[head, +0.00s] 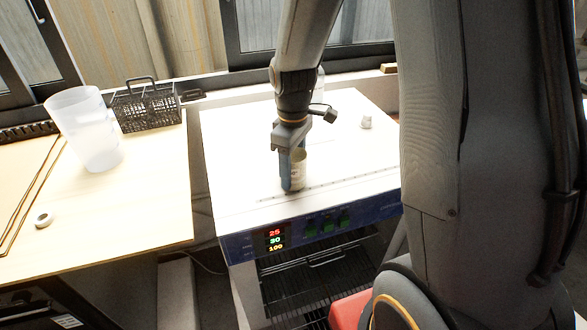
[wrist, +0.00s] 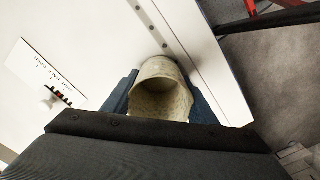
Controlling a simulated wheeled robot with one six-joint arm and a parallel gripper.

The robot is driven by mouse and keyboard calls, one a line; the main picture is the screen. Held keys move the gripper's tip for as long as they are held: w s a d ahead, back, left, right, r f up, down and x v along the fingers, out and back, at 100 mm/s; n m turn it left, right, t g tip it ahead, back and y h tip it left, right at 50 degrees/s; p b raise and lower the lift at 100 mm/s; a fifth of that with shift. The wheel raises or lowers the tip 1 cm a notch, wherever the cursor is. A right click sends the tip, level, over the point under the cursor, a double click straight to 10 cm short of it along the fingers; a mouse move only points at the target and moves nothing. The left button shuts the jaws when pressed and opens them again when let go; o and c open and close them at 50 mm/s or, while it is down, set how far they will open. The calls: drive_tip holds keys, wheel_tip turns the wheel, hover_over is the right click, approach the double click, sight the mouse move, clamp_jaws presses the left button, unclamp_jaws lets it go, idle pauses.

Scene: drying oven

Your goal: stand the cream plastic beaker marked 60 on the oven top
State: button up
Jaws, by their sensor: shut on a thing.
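The cream beaker (head: 299,172) is upright at the oven top, near its front edge. The oven top (head: 237,150) is a white flat surface. My gripper (head: 291,168) points down and is shut on the beaker, with its fingers along the sides. In the wrist view the beaker (wrist: 160,92) shows its open mouth between the two blue fingers. Its base looks to be on or very close to the oven top; I cannot tell which. The marking cannot be read.
A small white knob-like piece (head: 366,122) is on the oven top at the back right. The oven top around the beaker is mostly clear.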

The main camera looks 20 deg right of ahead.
drive_tip(key=shift+f, duration=0.1)
drive_tip(key=o, duration=1)
wheel_tip(320, 180, up, 12)
drive_tip(key=shift+r+b, duration=0.15)
drive_tip(key=shift+b, duration=0.9)
